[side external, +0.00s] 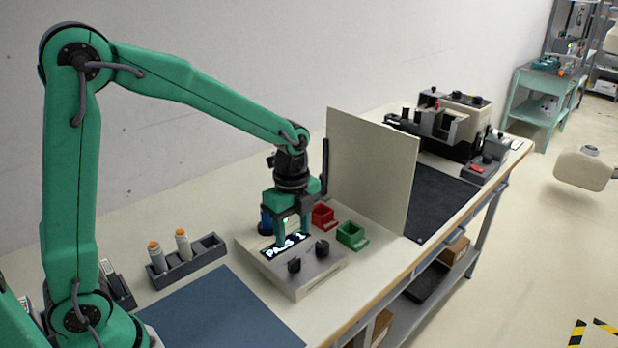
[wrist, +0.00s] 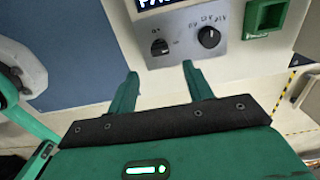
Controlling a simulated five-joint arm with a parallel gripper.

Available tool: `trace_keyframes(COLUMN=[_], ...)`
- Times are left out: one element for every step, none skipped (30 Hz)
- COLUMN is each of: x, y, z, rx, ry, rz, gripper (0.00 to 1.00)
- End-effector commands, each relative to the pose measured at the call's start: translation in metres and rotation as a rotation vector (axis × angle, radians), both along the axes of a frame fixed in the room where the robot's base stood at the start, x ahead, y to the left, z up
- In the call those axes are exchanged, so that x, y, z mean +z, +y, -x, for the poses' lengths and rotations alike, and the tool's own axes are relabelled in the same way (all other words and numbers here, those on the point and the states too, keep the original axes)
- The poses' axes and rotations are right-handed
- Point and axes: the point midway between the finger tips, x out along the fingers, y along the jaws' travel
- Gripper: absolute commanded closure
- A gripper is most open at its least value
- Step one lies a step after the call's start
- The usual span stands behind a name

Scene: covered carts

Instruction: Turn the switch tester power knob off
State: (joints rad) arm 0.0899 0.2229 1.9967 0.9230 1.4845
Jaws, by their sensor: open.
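The switch tester (side external: 301,284) is a light grey box with a lit display (side external: 283,246) and two dark knobs on its top. The left knob (side external: 294,265), the smaller one, also shows in the wrist view (wrist: 159,47) with small marks above it. The right knob (side external: 322,248) is larger in the wrist view (wrist: 208,37), with several marks around it. I cannot read for sure which is the power knob. My gripper (side external: 287,238) is open and empty over the tester. In the wrist view its fingertips (wrist: 160,70) are apart, with the left knob beyond the gap between them.
A red bin (side external: 322,216) and a green bin (side external: 352,235) stand behind the tester. An upright beige panel (side external: 375,165) stands behind them. A dark rack (side external: 205,257) with orange-capped bottles is at left. A blue mat (side external: 220,312) in front is clear.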

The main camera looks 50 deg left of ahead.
Motion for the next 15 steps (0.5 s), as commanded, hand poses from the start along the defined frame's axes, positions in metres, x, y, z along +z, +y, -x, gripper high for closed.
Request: trace_keyframes(x=[-0.001,-0.001,-0.002,-0.003,-0.005,-0.007,-0.009,-0.012,-0.016,-0.019,-0.022,-0.027,-0.030,-0.034,-0.039], y=[0.000,0.000,0.000,0.000,0.000,0.000,0.000,0.000,0.000,0.000,0.000,0.000,0.000,0.000,0.000], z=[0.000,0.000,0.000,0.000,0.000,0.000,0.000,0.000,0.000,0.000,0.001,0.001,0.001,0.001,0.001], rx=[0.001,0.001,0.001,0.002,0.002,0.002,0.002,0.002,0.003,0.003,0.003,0.003,0.003,0.003,0.003], ry=[0.000,0.000,0.000,0.000,0.000,0.000,0.001,0.001,0.002,0.001,0.002,0.003,0.002,0.003,0.003], rz=[0.000,0.000,0.000,0.000,0.000,0.000,0.000,0.000,0.000,0.000,0.000,0.000,0.000,0.000,0.000], gripper=[0.49,0.49,0.49,0.49,0.49,0.49,0.49,0.49,0.49,0.49,0.49,0.49,0.49,0.49,0.49])
